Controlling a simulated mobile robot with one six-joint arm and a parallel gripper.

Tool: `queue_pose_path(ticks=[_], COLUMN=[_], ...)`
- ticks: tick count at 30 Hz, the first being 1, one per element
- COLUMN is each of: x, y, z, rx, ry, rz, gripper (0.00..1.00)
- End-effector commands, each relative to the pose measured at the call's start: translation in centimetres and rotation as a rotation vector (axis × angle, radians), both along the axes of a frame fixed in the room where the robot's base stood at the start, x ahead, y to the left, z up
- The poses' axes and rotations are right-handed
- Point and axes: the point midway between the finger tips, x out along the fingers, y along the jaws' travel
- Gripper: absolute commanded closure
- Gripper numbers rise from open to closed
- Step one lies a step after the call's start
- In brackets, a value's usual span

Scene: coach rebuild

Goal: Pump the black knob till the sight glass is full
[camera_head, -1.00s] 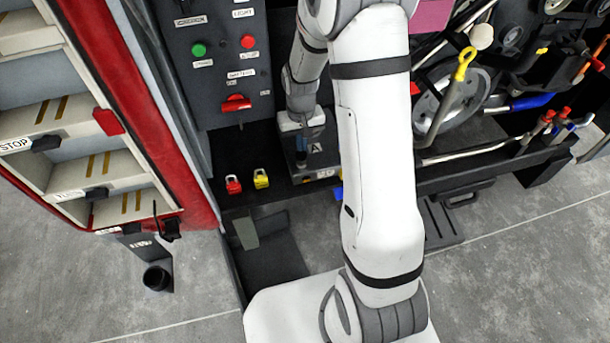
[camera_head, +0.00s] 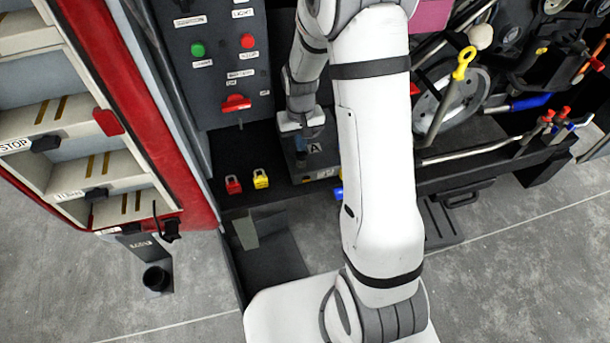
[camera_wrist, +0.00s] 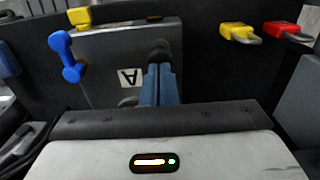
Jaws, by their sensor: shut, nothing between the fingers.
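A grey box marked A (camera_wrist: 112,75) stands on the dark shelf in front of my gripper (camera_wrist: 160,80); the box also shows in the head view (camera_head: 318,158). My gripper's blue fingers are together and empty, pointing at the box just beside its A label. A black rounded piece (camera_wrist: 160,48) shows right at the fingertips; it may be the black knob, but I cannot tell whether the fingers touch it. In the head view my gripper (camera_head: 301,150) is partly hidden by my own arm. I cannot make out the sight glass or its level.
A yellow padlock (camera_head: 261,178) and a red padlock (camera_head: 233,184) are on the shelf left of the box. A blue dumbbell-shaped piece (camera_wrist: 66,56) is on the box's other side. A control panel (camera_head: 215,100) rises behind. Hoses and tools crowd the right.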

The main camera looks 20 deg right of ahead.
Motion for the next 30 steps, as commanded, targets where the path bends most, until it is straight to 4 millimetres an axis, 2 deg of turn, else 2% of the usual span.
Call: queue_pose_path(ticks=[30], x=[0.0], y=[0.0], z=[-2.6], rx=[0.000], ry=[0.001], rz=[0.001], gripper=[1.00])
